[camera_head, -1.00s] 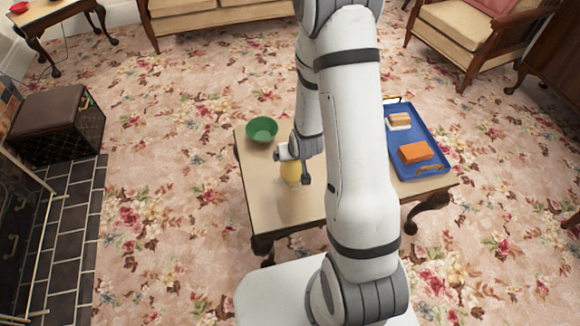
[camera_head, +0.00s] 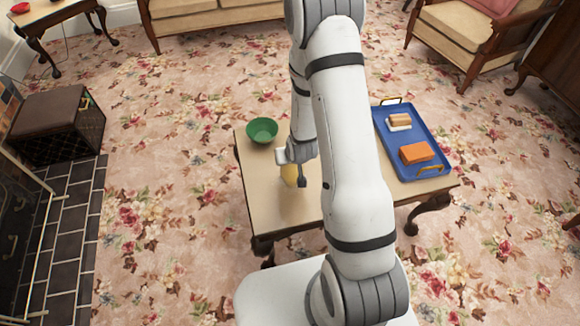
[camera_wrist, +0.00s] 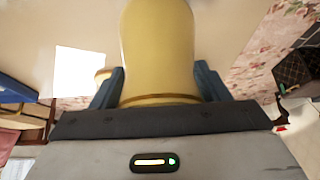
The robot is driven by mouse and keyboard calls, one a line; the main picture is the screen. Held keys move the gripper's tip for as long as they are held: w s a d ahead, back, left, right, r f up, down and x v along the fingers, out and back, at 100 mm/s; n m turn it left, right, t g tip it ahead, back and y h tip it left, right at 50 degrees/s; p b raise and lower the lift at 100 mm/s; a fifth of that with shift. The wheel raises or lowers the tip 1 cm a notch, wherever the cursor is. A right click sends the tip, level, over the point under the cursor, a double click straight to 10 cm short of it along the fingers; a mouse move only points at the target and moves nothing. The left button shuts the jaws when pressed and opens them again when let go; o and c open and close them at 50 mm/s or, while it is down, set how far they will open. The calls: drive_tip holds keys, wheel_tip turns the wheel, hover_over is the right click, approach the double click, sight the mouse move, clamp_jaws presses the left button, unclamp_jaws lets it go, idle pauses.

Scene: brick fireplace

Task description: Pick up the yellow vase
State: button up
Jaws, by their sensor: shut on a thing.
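The yellow vase (camera_wrist: 158,50) fills the upper middle of the wrist view, between the two dark fingers of my gripper (camera_wrist: 160,88). The fingers are shut on it, one on each side. In the head view only a part of the yellow vase (camera_head: 289,173) shows beside my gripper (camera_head: 292,168), over the left half of the coffee table (camera_head: 272,206). My arm hides the rest. I cannot tell whether the vase's base touches the table.
A green bowl (camera_head: 262,130) stands behind the vase on the table. A blue tray (camera_head: 428,150) at the table's right bears an orange block (camera_head: 416,153) and a small tan-and-white item (camera_head: 399,121). The table's front left is clear.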

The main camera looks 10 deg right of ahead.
drive_tip(key=c, duration=0.5)
drive_tip(key=shift+c, duration=0.2)
drive_tip(key=shift+r, duration=0.1)
